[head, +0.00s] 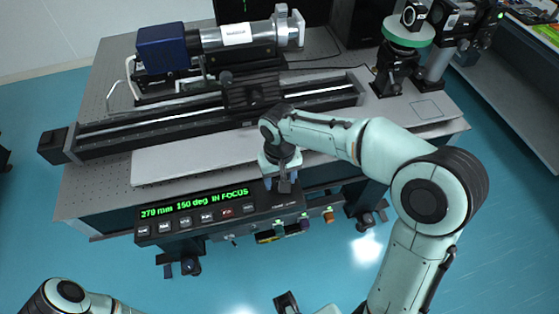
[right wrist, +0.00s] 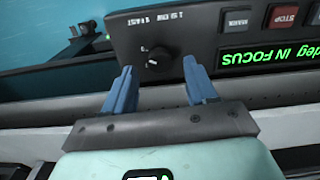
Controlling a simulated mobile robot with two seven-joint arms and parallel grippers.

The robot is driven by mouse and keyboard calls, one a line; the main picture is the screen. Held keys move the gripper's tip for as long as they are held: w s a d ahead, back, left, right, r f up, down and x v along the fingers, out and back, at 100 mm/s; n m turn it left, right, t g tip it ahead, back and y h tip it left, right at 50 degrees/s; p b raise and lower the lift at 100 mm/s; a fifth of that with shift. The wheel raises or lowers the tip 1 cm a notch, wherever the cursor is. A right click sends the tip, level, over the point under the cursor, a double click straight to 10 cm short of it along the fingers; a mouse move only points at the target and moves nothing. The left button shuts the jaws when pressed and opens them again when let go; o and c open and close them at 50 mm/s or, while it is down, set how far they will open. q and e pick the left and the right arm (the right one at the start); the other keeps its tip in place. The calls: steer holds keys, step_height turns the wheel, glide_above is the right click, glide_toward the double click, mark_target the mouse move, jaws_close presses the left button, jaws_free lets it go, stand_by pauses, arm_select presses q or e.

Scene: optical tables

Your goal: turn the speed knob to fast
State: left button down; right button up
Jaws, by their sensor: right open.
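The speed knob (right wrist: 158,59) is a small round black knob on the dark control panel (right wrist: 215,18). In the right wrist view it lies just beyond and between the fingertips, with a small pale mark on its left side. The lettering beside it is upside down and too small to read surely. My right gripper (right wrist: 158,72) is open, its two blue fingers apart on either side of the knob, with no contact visible. In the head view my right gripper (head: 283,184) hangs over the panel's right end and I cannot make out the knob.
The panel's green display (head: 195,204) reads 279 mm 150 deg IN FOCUS, with a row of buttons below, one a red STOP (right wrist: 284,16). Behind are a long black rail (head: 200,118) and a blue-and-silver instrument (head: 220,42) on the optical table (head: 110,85). Blue floor lies in front.

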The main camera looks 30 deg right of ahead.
step_height(320, 180, up, 11)
steer(key=p, duration=0.1)
steer(key=shift+r, duration=0.15)
stand_by(0.5)
